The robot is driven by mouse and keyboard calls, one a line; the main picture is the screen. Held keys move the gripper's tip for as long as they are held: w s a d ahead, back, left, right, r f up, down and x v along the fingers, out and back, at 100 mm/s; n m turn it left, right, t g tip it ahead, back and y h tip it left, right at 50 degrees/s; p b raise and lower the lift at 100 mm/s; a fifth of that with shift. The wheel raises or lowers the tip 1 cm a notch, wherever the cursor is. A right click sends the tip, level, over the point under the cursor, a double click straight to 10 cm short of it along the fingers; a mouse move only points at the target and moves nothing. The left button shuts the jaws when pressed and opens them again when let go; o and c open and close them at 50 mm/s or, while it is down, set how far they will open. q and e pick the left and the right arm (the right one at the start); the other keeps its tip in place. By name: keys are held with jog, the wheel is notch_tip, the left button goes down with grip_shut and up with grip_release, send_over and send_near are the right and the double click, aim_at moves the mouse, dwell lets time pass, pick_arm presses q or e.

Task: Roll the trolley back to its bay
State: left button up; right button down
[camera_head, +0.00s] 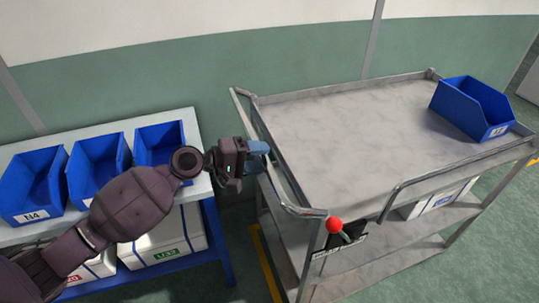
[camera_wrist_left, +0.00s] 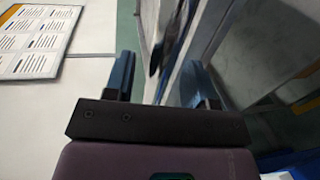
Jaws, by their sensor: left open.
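The trolley (camera_head: 340,130) is a grey metal cart with a top deck and a lower shelf, on the right in the head view. Its push handle (camera_head: 243,106) runs along its left end. A lever with a red knob (camera_head: 334,225) stands at its near left corner. My left gripper (camera_head: 262,156) is open at the handle, with its blue fingers by the bar. In the left wrist view the fingers (camera_wrist_left: 160,78) are apart, with blurred grey metal between and beyond them; I cannot tell whether they touch it. My right gripper is not in view.
A blue bin (camera_head: 472,104) sits on the trolley's far right corner. A white box (camera_head: 440,198) is on its lower shelf. A bench (camera_head: 198,186) with several blue bins stands at left, close to the trolley. Yellow floor lines (camera_head: 265,263) run beside the trolley. A wall is behind.

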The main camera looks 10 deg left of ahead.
pick_arm(q)
jog(key=shift+x, duration=1.6)
grip_shut()
